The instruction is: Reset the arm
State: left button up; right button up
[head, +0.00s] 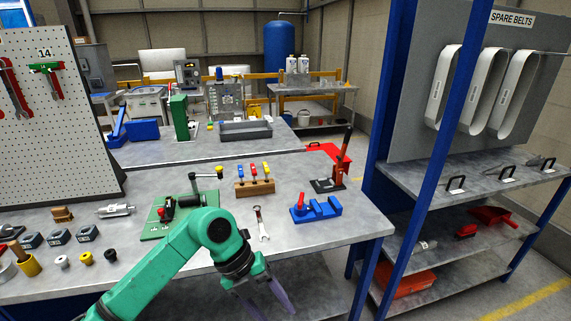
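My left arm is green and comes in from the lower left, in front of the near bench (330,235). It bends at an elbow-like joint and points down past the bench's front edge. My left gripper (274,309) hangs at the bottom of the head view. Its two dark purplish fingers stand apart with nothing seen between them; the tips are partly cut off by the frame edge. My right gripper is not in view. A green plate (152,229) with a red-and-black fixture and a lever with a yellow knob (219,169) lies behind my arm, partly hidden by it.
A pegboard (60,130) rises at left. A shelf rack (440,180) with a blue post stands at right.

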pick_arm(q)
jog(key=w+d+n+h, duration=0.1)
jog(key=w+d+h, duration=0.1)
jog(key=d+h, duration=0.3)
jog(key=w+a+f+n+t+h, duration=0.35)
jog(key=w+n+t+h, duration=0.25)
jog(key=w+n+t, duration=0.4)
jog(key=a+f+n+t+y, duration=0.2)
jog(key=a+f+n+y, duration=0.3)
jog(key=f, duration=0.5)
jog(key=a+f+n+t+y, duration=0.2)
jog(key=a+f+n+y, duration=0.2)
jog(key=a+f+n, duration=0.5)
jog(key=s+a+f+n+g+y, duration=0.2)
jog(key=s+a+f+y, duration=0.15)
jog(key=s+f, duration=0.45)
jog(key=s+a+f+n+g+y, duration=0.15)
jog(key=s+a+f, duration=0.3)
jog(key=f, duration=0.55)
jog(key=s+a+f+n+g+y, duration=0.1)
jog(key=s+f+g, duration=0.1)
jog(key=s, duration=0.7)
jog(key=s+a+f+n+g, duration=0.1)
jog(key=s+f+g, duration=0.2)
jog(key=s, duration=0.7)
jog(key=s+a+f+n+g+y, duration=0.1)
jog(key=s+f, duration=0.4)
jog(key=s, duration=0.5)
jog(key=shift+f+g+y, duration=0.3)
jog(key=shift+g, duration=0.45)
